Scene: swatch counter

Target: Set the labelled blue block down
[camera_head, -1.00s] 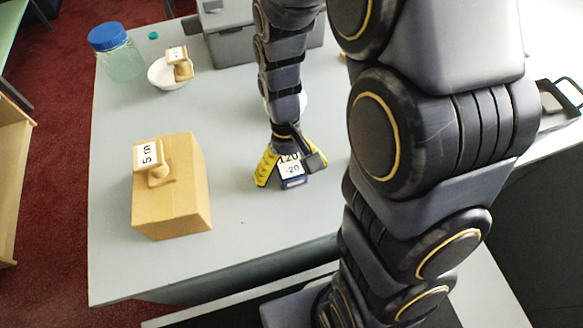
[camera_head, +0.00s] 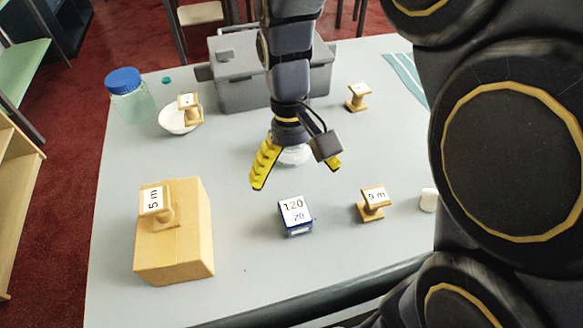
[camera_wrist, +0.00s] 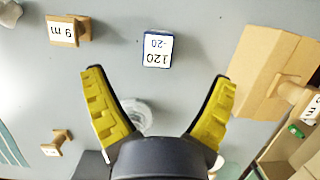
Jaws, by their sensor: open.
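The labelled blue block (camera_head: 296,216) stands on the grey counter with its white label reading 120 and, it seems, -20. It also shows in the wrist view (camera_wrist: 157,49), beyond the fingertips and apart from them. My gripper (camera_head: 296,175) is open and empty, above the counter and behind the block in the head view. Its yellow fingers spread wide in the wrist view (camera_wrist: 158,75), with nothing between them.
A cardboard box (camera_head: 178,245) bearing a stamp-like wooden piece marked 5 m (camera_head: 160,208) stands left. A wooden piece marked 9 m (camera_head: 373,203) stands right of the block. Behind are a blue-lidded jar (camera_head: 131,98), a white bowl (camera_head: 176,122) and a grey toolbox (camera_head: 245,85).

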